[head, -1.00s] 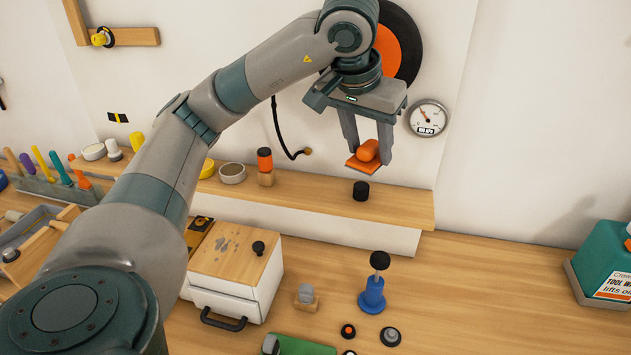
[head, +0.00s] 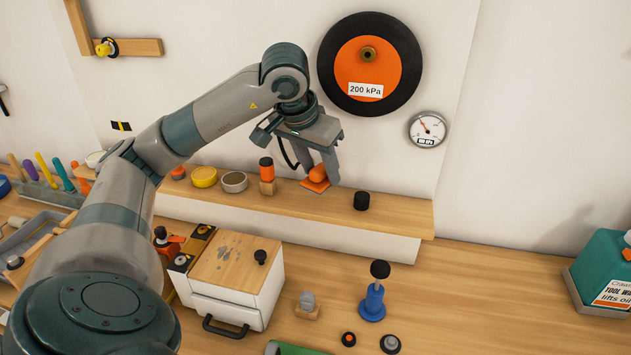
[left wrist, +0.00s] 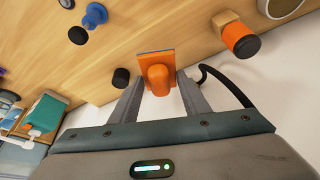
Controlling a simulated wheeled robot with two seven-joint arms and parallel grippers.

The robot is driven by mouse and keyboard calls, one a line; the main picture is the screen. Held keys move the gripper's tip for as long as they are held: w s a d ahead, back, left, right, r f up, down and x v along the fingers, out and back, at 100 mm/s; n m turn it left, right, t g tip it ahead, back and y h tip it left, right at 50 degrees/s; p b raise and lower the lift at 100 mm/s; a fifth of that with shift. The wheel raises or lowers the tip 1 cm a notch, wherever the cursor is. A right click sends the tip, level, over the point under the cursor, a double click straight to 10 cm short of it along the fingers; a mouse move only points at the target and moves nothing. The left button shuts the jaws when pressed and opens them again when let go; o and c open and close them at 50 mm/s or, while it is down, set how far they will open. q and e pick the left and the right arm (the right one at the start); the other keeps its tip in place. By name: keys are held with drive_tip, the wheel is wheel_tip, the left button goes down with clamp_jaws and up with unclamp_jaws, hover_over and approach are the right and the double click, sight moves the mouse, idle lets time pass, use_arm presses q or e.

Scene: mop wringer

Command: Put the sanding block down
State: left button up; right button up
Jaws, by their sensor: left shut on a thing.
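The sanding block, an orange knob on a flat orange plate, shows in the head view (head: 316,184) and in the left wrist view (left wrist: 156,75). My left gripper (head: 318,172) is shut on its knob, with a finger on each side in the left wrist view (left wrist: 157,92). The block is at the wooden shelf (head: 395,207), between an orange-and-black cylinder and a black cap. Its plate looks at or just above the shelf top; I cannot tell whether it touches. My right gripper is not in view.
The orange-and-black cylinder (head: 266,172) on a wooden block stands close left of the sanding block. A black cap (head: 361,201) stands to the right. A black hose hangs behind the gripper. A white drawer box (head: 237,281) and a blue plunger (head: 373,300) stand on the bench below.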

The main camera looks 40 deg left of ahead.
sight(316, 185)
use_arm(q)
drive_tip(key=shift+a+f, duration=0.3)
drive_tip(key=shift+a, duration=0.2)
drive_tip(key=shift+s+f+p, duration=0.1)
drive_tip(key=shift+f+p, duration=0.65)
drive_tip(key=shift+f, duration=1.2)
drive_tip(key=shift+f, duration=0.15)
